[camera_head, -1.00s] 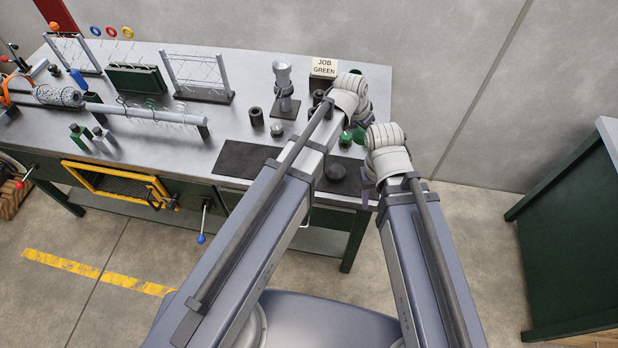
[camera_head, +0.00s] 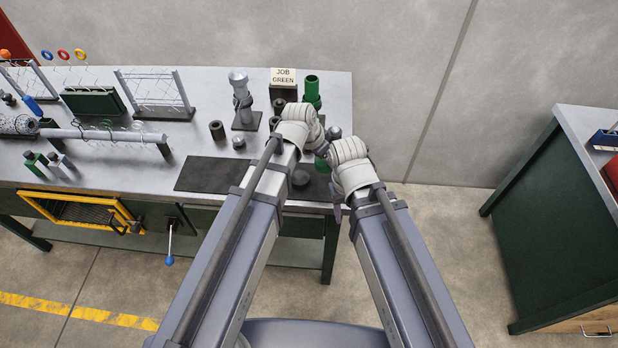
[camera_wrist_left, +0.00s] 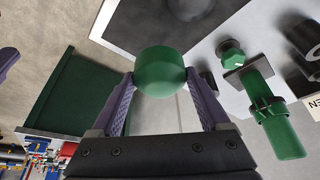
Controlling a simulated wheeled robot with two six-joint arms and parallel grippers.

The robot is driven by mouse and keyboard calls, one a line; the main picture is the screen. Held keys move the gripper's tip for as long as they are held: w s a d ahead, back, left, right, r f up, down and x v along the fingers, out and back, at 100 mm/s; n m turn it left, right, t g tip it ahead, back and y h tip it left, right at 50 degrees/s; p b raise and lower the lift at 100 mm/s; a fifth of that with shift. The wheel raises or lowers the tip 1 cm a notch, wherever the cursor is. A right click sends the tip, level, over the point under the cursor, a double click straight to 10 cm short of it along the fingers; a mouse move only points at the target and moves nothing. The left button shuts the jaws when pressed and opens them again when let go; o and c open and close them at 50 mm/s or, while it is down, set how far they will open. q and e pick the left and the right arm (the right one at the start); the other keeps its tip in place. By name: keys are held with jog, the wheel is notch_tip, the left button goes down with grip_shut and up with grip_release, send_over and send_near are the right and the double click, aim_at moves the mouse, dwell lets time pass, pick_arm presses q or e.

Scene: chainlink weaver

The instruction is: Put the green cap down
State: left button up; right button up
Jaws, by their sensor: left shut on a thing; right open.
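The green cap (camera_wrist_left: 160,72) is a rounded green piece held between the purple fingers of my left gripper (camera_wrist_left: 160,84) in the left wrist view. It appears off the surface, but its height is hard to judge. In the head view a green bit (camera_head: 321,164) shows between my two wrists, over the right end of the bench, and my left wrist hides the left fingers. My right gripper (camera_head: 338,208) is open near the bench's front right edge, mostly hidden by its own wrist.
A green tube (camera_head: 312,88) stands behind my left wrist, beside the JOB GREEN sign (camera_head: 284,77). A grey clamp stand (camera_head: 242,100) stands further back.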

aim_at(317, 166)
pick_arm(q)
jog(key=shift+f+b, duration=3.35)
jog(key=shift+f, duration=0.6)
jog(key=shift+f, duration=0.2)
jog(key=o, duration=1.2)
jog(key=shift+r, duration=0.1)
jog(key=shift+o, duration=0.2)
jog(key=shift+p+v, duration=0.65)
jog(key=shift+v, duration=0.1)
jog(key=p+v, duration=0.9)
jog(key=v, duration=0.1)
jog(key=shift+s+r+p, duration=0.1)
jog(key=shift+r+p, duration=0.25)
jog(key=shift+p, duration=0.05)
